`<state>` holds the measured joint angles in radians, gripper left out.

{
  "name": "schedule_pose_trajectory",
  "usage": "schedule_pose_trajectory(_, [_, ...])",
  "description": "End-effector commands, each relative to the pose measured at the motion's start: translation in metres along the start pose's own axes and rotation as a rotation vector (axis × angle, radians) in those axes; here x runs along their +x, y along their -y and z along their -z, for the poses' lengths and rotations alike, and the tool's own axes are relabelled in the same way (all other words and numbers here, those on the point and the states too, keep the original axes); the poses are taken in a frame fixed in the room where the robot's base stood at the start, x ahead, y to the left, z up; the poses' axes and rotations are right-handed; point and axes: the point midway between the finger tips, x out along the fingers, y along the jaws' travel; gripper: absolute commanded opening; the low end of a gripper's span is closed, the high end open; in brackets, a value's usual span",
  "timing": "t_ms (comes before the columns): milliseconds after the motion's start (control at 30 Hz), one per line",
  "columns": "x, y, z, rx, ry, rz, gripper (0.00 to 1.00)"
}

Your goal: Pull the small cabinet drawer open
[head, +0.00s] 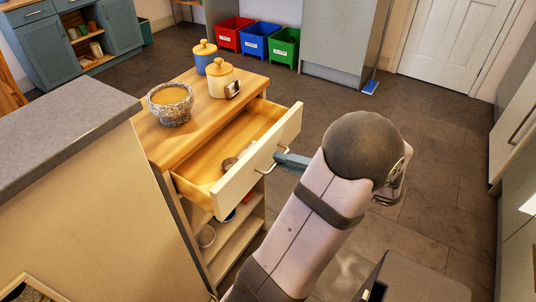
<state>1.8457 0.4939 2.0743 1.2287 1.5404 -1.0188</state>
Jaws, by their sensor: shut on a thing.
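The small cabinet (150,142) has a wooden top and open shelves below. Its cream-fronted drawer (236,180) stands well out from the cabinet, so its wooden inside shows. A few small items (229,164) lie in the drawer; I cannot tell what they are. My gripper (280,163) is at the drawer's front, shut on the metal handle (264,170). My arm comes in from the lower right, and its wrist hides most of the gripper body.
A grey-topped counter (60,125) is at the left. Red, blue and green bins (260,41) are at the back. Tiled floor (440,150) is clear at the right.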

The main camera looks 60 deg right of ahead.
Motion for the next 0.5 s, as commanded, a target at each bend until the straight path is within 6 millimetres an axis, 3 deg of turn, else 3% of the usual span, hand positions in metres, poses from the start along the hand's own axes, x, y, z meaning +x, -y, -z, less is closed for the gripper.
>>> schedule_pose_trajectory(200, [-0.019, -0.005, 0.0, 0.001, 0.0, -0.001, 0.0])
schedule_pose_trajectory(500, [-0.022, -0.005, 0.0, 0.001, 0.002, 0.0, 0.0])
